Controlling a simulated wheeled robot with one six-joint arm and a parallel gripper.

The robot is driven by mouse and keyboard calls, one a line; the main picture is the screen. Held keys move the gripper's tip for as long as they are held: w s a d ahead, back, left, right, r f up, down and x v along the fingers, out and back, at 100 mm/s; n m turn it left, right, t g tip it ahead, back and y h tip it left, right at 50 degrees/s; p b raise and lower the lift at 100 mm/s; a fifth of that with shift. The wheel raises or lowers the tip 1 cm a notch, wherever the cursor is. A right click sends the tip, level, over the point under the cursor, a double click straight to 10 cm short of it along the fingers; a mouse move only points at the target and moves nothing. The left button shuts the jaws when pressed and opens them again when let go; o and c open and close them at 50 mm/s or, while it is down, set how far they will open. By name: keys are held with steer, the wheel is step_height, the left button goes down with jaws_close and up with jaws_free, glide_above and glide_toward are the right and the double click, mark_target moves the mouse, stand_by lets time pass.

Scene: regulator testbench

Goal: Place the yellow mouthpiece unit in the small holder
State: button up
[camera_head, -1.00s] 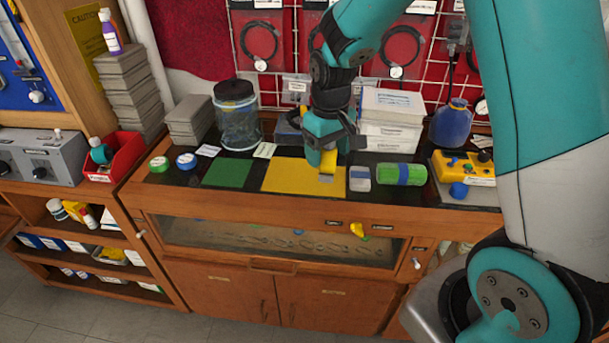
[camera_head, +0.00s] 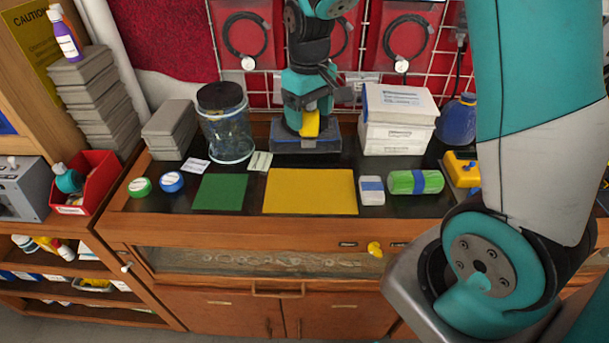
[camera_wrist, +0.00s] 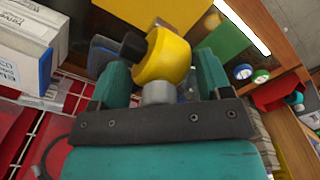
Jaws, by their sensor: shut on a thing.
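The yellow mouthpiece unit (camera_head: 310,126) is between the fingers of my gripper (camera_head: 307,112), which is shut on it. In the wrist view the yellow mouthpiece unit (camera_wrist: 167,55) shows a yellow body, a black end and a grey end, tilted between the teal fingers of my gripper (camera_wrist: 165,80). A low dark blue box, likely the small holder (camera_head: 290,146), stands at the back of the bench, directly below or just behind my gripper. Its inside is hidden, and I cannot tell whether the unit touches it. Its blue edge also shows in the wrist view (camera_wrist: 101,44).
White boxes (camera_head: 395,137) stand close on the right. A clear jar with a black lid (camera_head: 228,130) stands on the left. A yellow mat (camera_head: 310,190) and a green mat (camera_head: 220,191) lie bare in front. A wire grid with red pouches (camera_head: 245,40) is behind.

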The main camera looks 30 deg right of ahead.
steer(key=shift+a+f+p, duration=0.15)
steer(key=shift+f+p, duration=0.55)
steer(key=shift+f, duration=3.65)
steer(key=shift+a+f+p, duration=0.15)
steer(key=shift+f+p, duration=0.55)
steer(key=shift+f, duration=3.65)
steer(key=shift+f, duration=0.15)
steer(key=o, duration=1.1)
